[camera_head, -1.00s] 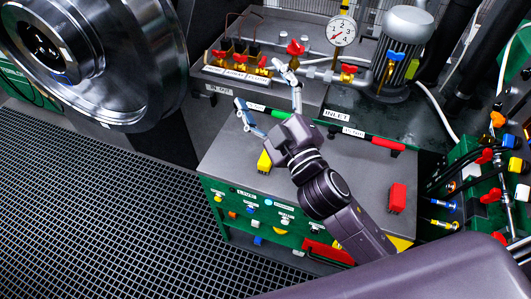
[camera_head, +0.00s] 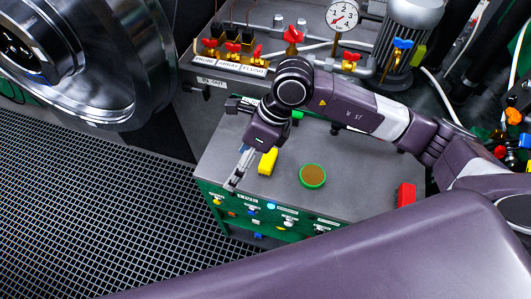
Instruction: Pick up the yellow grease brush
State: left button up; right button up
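A small yellow block-shaped object (camera_head: 267,161) lies on the grey cabinet top, near its left side. It is the yellow item that fits the grease brush, but I cannot make out bristles. My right gripper (camera_head: 233,146) is above the left part of the cabinet top, just left of the yellow object. Its two fingers are spread wide, one toward the back and one toward the front left edge, with nothing between them. The wrist is beside the yellow object in the picture; I cannot tell the height between them. My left gripper is not in view.
A green round tin with brown contents (camera_head: 312,177) and a red block (camera_head: 406,194) stand on the cabinet top (camera_head: 350,200). Behind are valves, a pressure gauge (camera_head: 342,15) and a motor (camera_head: 414,45). A large metal wheel (camera_head: 90,60) is at the left, above grating.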

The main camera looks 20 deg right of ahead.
aim_at(269, 157)
jog(key=w+d+h, duration=0.1)
jog(key=d, duration=0.2)
jog(key=w+d+h, duration=0.1)
jog(key=w+d, duration=0.1)
jog(key=d, duration=0.1)
jog(key=w+d+f+h, duration=0.1)
jog(key=d+h, duration=0.1)
jog(key=d, duration=0.1)
jog(key=shift+w+d+f+t, duration=0.1)
jog(key=shift+w+d+t, duration=0.15)
jog(key=shift+t, duration=0.15)
jog(key=shift+d+f, duration=0.15)
jog(key=shift+d, duration=0.1)
jog(key=f+p, duration=0.1)
jog(key=f, duration=0.2)
jog(key=a+f+p, duration=0.1)
jog(key=f, duration=0.2)
jog(key=shift+a+f+p, duration=0.1)
jog(key=shift+p, duration=0.3)
jog(key=shift+f, duration=0.55)
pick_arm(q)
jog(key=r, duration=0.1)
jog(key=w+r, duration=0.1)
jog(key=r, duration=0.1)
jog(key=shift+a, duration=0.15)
pick_arm(e)
jog(key=c, duration=1.3)
